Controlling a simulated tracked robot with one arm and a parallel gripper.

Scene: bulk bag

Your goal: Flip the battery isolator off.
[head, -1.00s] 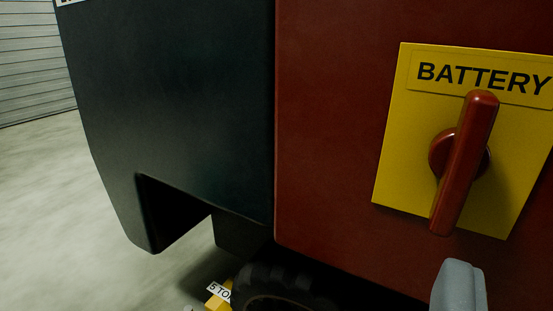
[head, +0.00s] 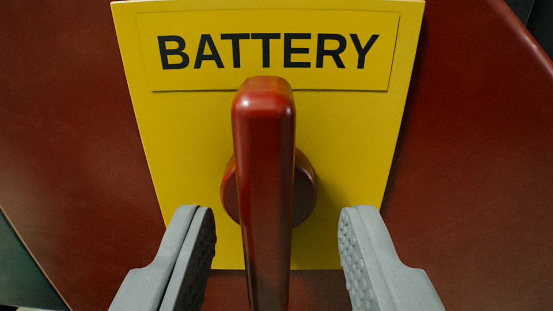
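The battery isolator is a red bar handle (head: 264,180) on a round red hub (head: 304,190). It is mounted on a yellow plate (head: 350,130) with a label (head: 270,50) reading BATTERY. The handle stands upright in the picture, and its lower end runs out of the bottom of the view. My gripper (head: 276,225) is open, with one grey finger on each side of the handle. There is a clear gap between each finger and the handle. Whether the fingertips are level with the handle in depth is hard to tell.
The plate sits on a dark red body panel (head: 475,150) that fills most of the view on both sides. A dark green panel (head: 25,270) shows at the lower left.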

